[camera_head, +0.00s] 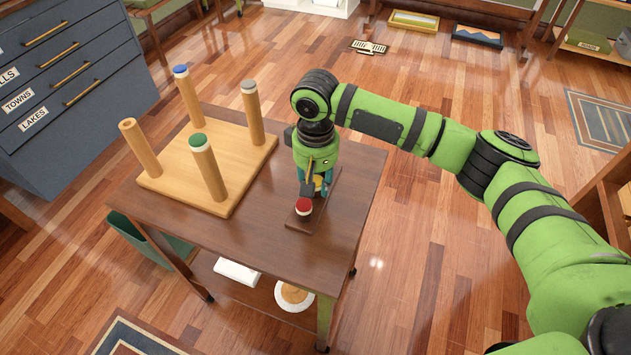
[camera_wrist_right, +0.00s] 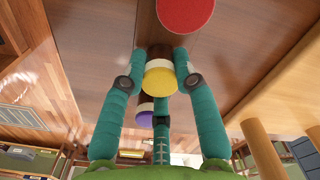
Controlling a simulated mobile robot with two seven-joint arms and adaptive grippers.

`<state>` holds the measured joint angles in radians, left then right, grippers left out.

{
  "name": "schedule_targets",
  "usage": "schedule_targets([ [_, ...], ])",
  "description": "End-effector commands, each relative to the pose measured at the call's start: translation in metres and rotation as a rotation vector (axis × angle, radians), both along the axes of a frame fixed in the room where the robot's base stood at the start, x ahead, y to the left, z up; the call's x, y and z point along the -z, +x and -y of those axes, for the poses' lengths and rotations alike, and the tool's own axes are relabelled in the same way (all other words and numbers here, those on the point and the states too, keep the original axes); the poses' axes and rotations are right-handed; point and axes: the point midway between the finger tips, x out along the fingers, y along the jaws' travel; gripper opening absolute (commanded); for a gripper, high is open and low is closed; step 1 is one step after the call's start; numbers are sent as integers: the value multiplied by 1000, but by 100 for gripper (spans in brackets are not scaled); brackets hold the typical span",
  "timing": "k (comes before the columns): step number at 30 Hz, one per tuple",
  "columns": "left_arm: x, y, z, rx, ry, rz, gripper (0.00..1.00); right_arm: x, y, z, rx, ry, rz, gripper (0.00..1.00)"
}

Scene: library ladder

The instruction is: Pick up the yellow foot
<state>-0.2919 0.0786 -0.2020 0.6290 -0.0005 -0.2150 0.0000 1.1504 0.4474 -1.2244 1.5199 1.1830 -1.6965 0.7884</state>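The yellow foot (camera_wrist_right: 160,80) has a yellow disc, a white band and a brown body. In the right wrist view it sits between the fingertips of my right gripper (camera_wrist_right: 160,62), which bend in against both its sides. In the head view the yellow foot (camera_head: 318,182) is mostly hidden by my right gripper (camera_head: 314,184), which points down at the dark rack (camera_head: 298,222) on the table. I cannot tell whether the foot is clear of the rack. A red foot (camera_head: 303,206) stands on the near side and a purple foot (camera_wrist_right: 146,118) on the far side. My left gripper is out of view.
An upturned wooden stool (camera_head: 165,182) lies on the table (camera_head: 262,232), left of the gripper. Its legs carry blue (camera_head: 180,70), grey (camera_head: 248,86) and green (camera_head: 198,140) feet; the front-left leg (camera_head: 140,147) has a bare end. A blue drawer cabinet (camera_head: 85,120) stands left.

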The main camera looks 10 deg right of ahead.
Motion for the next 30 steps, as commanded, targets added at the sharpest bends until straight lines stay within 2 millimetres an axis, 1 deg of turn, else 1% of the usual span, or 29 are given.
schedule_targets([
  [1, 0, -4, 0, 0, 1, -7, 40, 0, 0, 0, 0, 0, 0, 19],
  [5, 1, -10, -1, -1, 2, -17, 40, 0, 0, 0, 0, 0, 0, 19],
  [10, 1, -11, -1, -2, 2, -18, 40, -1, 0, 0, 0, 0, 1, 19],
  [13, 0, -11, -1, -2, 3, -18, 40, -6, 0, 0, 0, 0, 2, 19],
  [17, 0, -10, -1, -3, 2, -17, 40, -20, 1, -1, 0, 2, 4, 19],
  [21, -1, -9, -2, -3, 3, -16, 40, -43, 1, -1, -1, 3, 4, 19],
  [23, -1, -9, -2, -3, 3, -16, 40, -49, -11, -6, -6, 3, 0, 19],
  [30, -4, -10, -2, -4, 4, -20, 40, -79, -58, -23, -6, 2, 2, 19],
])
